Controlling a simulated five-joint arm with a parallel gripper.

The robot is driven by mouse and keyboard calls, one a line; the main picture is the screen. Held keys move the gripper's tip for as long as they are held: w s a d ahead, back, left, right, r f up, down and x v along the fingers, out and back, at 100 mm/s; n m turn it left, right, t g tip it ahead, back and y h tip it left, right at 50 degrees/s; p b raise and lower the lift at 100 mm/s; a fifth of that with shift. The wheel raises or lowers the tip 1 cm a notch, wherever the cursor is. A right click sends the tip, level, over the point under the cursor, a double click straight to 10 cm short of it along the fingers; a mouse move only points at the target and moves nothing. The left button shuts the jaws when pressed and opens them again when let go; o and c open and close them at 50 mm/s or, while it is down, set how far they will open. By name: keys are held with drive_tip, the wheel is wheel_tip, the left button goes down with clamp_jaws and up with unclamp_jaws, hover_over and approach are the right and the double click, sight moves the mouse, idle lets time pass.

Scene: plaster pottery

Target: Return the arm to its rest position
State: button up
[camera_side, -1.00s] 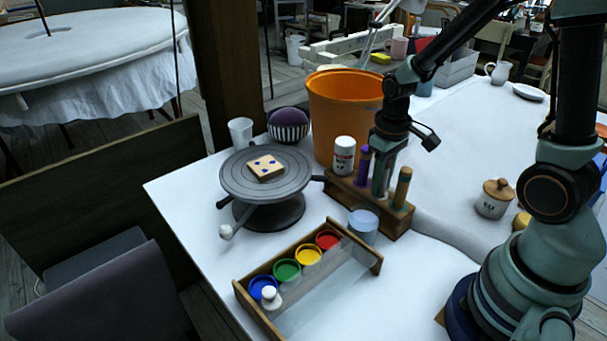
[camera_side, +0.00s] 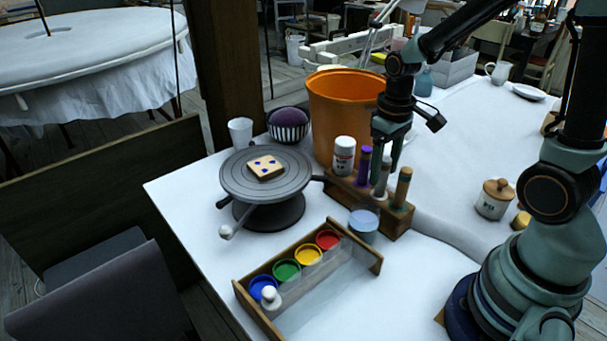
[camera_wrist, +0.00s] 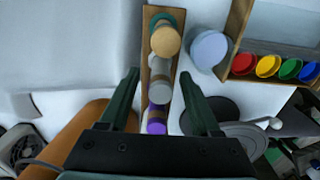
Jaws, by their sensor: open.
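My gripper (camera_side: 387,158) is open and points down above the wooden rack (camera_side: 397,228), its fingertips near the top of the middle tool. In the wrist view, the open fingers of my gripper (camera_wrist: 157,80) stand on either side of the rack's row. The middle tool (camera_wrist: 160,82) shows between my fingers in the wrist view and stands in the rack, not gripped.
A tall orange bucket (camera_side: 335,105) stands close behind the rack, with a white bottle (camera_side: 344,157) beside it. A turntable (camera_side: 236,184) bears a small marked tile (camera_side: 265,167). A paint tray (camera_side: 326,293) and round pale blue-lidded jar (camera_side: 363,222) are in front. The table's right side has open room.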

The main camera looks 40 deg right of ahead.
wheel_tip(320, 180, up, 7)
drive_tip(key=shift+r, duration=0.15)
drive_tip(key=shift+a+r, duration=0.1)
drive_tip(key=shift+r, duration=0.4)
drive_tip(key=s+a+r+t, duration=0.3)
drive_tip(key=a+r+t, duration=0.2)
drive_tip(key=shift+s+a+r+t, duration=0.15)
drive_tip(key=shift+a+r+t, duration=0.1)
drive_tip(key=shift+a+t, duration=0.05)
drive_tip(key=shift+c, duration=0.3)
